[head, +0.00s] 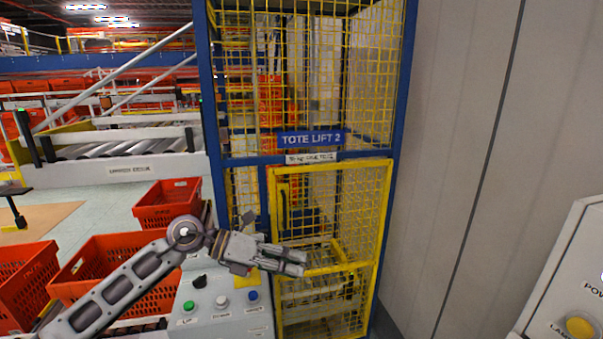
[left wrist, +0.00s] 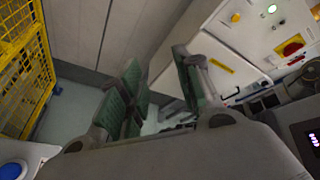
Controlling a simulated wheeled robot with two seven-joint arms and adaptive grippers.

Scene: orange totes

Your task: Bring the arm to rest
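My left arm (head: 130,283) reaches in from the lower left in the head view. My left gripper (head: 300,262) is level with the front of the yellow mesh gate, above and to the right of the button panel. In the left wrist view the two green-padded fingers of the left gripper (left wrist: 160,88) stand apart, with nothing between them. My right arm and gripper are in neither view.
The grey button panel (head: 205,325) has green, white and blue buttons. The tote lift cage (head: 385,215) stands close behind the gripper. Orange totes (head: 167,203) are at left. A plain grey wall (head: 450,150) and a white cabinet (head: 575,250) are at right.

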